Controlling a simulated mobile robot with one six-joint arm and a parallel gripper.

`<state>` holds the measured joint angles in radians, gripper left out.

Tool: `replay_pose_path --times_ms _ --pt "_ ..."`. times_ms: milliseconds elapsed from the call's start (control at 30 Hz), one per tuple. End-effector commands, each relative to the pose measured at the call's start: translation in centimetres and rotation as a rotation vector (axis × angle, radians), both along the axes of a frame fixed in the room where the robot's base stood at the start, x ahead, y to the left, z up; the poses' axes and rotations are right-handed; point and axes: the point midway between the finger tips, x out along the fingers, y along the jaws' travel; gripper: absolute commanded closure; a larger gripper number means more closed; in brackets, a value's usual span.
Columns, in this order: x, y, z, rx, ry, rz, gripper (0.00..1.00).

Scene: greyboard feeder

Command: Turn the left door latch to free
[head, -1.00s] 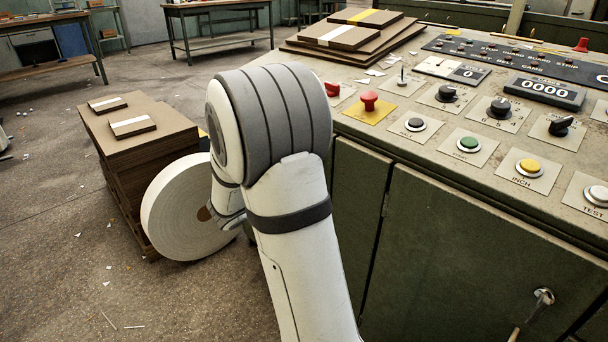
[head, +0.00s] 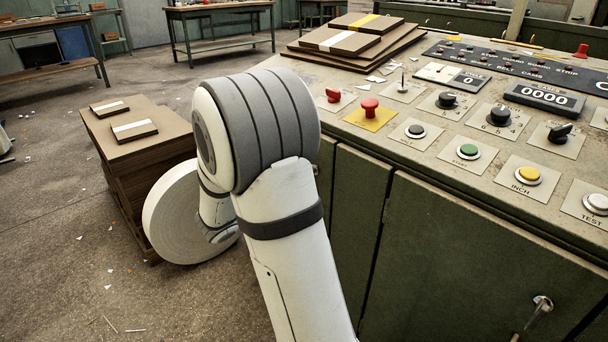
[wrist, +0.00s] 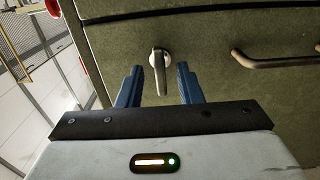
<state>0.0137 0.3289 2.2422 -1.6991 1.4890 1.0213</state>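The left door latch (wrist: 160,66) is a metal lever on a round base, set in a dark green door panel. In the wrist view its lever points down the picture, towards my gripper. My gripper (wrist: 160,68) is open, its two blue fingers on either side of the lever with a visible gap on each side. I cannot tell whether the fingertips reach to the door face. In the head view my arm hides the gripper and this latch.
A dark bar handle (wrist: 275,54) sits right of the latch in the wrist view. The head view shows a console top (head: 440,130) with buttons and knobs, another metal latch (head: 542,303) at lower right, a white roll (head: 180,225) and a cardboard stack (head: 165,145) left.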

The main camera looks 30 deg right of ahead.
Motion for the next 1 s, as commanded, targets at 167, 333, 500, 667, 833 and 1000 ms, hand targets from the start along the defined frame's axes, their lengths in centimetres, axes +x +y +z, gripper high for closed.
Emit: replay_pose_path --times_ms 167,333,500,667,833,1000 --pt "-0.3 3.0 0.2 0.001 0.002 0.004 0.67" --pt "-0.6 4.5 0.1 0.000 0.002 0.002 0.67" --pt "-0.6 4.8 0.0 0.000 0.001 0.001 0.67" --pt "-0.6 4.8 0.0 0.000 0.001 0.001 0.67" --pt "-0.6 4.8 0.0 0.000 0.001 0.001 0.67" --pt "-1.3 4.7 1.2 0.022 0.009 -0.019 0.67"
